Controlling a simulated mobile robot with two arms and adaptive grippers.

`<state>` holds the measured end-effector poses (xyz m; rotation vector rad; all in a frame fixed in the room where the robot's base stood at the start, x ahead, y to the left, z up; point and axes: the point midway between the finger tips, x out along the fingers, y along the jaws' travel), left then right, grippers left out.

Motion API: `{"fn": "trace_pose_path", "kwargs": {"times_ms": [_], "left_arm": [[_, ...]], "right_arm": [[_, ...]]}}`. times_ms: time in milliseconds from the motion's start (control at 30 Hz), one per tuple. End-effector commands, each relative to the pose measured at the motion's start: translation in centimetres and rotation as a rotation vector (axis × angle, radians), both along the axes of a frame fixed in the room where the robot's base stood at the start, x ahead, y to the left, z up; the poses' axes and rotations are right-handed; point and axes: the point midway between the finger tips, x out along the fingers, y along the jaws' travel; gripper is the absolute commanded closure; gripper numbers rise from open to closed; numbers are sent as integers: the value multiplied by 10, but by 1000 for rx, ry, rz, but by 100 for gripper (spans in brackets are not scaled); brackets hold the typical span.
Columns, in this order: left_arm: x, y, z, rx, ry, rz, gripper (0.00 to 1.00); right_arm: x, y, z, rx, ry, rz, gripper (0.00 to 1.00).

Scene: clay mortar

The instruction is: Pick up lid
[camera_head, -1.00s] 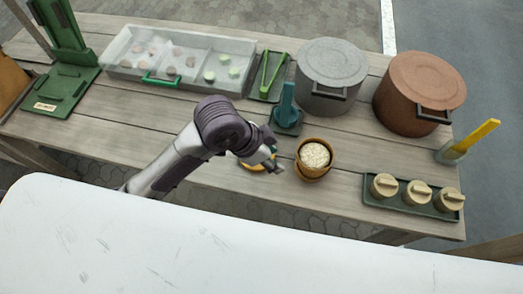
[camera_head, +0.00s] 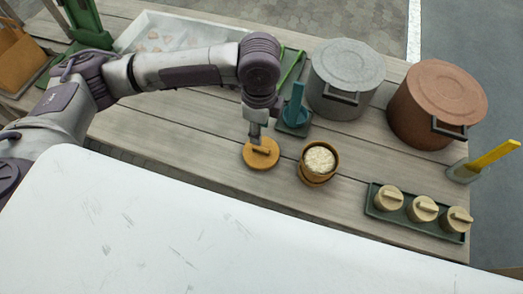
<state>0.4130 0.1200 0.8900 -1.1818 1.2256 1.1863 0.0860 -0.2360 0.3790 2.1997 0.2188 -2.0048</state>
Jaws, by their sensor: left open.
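The lid (camera_head: 248,161) is a round ochre disc with a bar handle, lying flat on the wooden table beside the clay mortar. The clay mortar (camera_head: 318,176) is an ochre pot to its right with pale, lumpy contents showing at the top. My left gripper (camera_head: 256,140) points down right over the lid, at its handle. It is open, and from this view I cannot tell whether its fingers touch the handle. My right gripper is not in view.
A teal tool (camera_head: 293,108) stands on a tray behind the mortar. Grey (camera_head: 344,70) and brown (camera_head: 435,100) lidded pots stand at the back right. A green tray (camera_head: 373,203) holds three small lidded jars at front right. Bare table (camera_head: 190,130) lies left of the lid.

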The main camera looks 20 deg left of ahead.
Motion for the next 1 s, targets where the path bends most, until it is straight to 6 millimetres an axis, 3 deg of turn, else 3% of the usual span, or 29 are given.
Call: {"fn": "trace_pose_path", "kwargs": {"times_ms": [100,367,633,933,1000], "left_arm": [[-1,0,-20,0,2,1,57],[-1,-1,-39,-1,0,-1,57],[-4,-4,-78,-2,0,1,57],[-3,-4,-84,-2,-3,0,57],[-3,-4,-84,-2,-3,0,66]], "right_arm": [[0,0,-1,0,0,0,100],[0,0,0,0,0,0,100],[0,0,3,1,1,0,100],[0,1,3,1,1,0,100],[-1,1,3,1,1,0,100]]}}
